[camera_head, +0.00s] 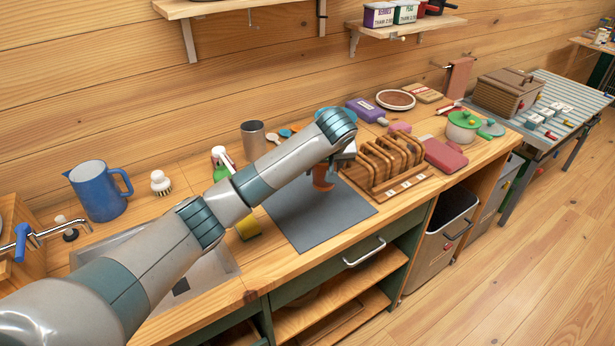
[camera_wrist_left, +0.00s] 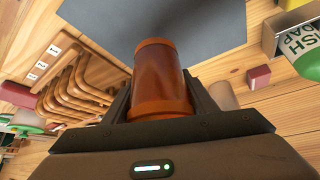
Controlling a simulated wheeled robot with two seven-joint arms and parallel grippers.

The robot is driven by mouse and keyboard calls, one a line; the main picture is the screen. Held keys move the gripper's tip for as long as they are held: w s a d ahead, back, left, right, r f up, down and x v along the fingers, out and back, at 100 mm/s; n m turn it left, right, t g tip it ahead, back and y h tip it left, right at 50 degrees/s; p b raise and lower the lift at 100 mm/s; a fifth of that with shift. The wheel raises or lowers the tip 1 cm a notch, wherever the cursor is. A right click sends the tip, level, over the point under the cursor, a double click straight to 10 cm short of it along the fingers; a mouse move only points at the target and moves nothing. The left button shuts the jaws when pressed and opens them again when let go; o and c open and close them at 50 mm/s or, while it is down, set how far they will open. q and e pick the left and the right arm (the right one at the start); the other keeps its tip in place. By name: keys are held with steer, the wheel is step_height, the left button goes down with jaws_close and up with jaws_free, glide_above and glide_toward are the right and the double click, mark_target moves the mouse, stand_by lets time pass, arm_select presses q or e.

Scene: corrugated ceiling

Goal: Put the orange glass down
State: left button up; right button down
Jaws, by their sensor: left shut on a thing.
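The orange glass (camera_head: 322,178) is partly hidden by my left arm in the head view, over the far part of the grey mat. In the left wrist view the orange glass (camera_wrist_left: 160,75) stands between the two dark fingers of my left gripper (camera_wrist_left: 160,105), which is shut on it. In the head view my left gripper (camera_head: 335,168) is mostly hidden behind its own wrist. The grey mat (camera_head: 312,222) lies flat on the wooden counter, and its bare surface (camera_wrist_left: 150,22) shows beyond the glass. I cannot tell whether the glass touches the mat. My right gripper is not in view.
A wooden rack (camera_head: 385,165) stands right of the mat, close to the gripper. A metal cup (camera_head: 253,138) and green soap bottle (camera_head: 222,160) stand to the left. A sink (camera_head: 205,268) and blue pitcher (camera_head: 97,190) are farther left. The mat's front part is clear.

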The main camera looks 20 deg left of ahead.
arm_select(q)
steer(key=a+f, duration=0.1)
steer(key=w+a+f+p, duration=0.1)
steer(key=a, duration=0.1)
steer(key=w+a+f, duration=0.1)
steer(key=a, duration=0.1)
steer(key=shift+f+p, duration=0.1)
steer(key=shift+p, duration=0.2)
steer(key=shift+f, duration=0.25)
step_height(320, 180, down, 3)
steer(key=shift+r+p, duration=0.15)
steer(key=shift+p, duration=0.75)
steer(key=shift+f, duration=0.4)
steer(key=shift+f, duration=0.1)
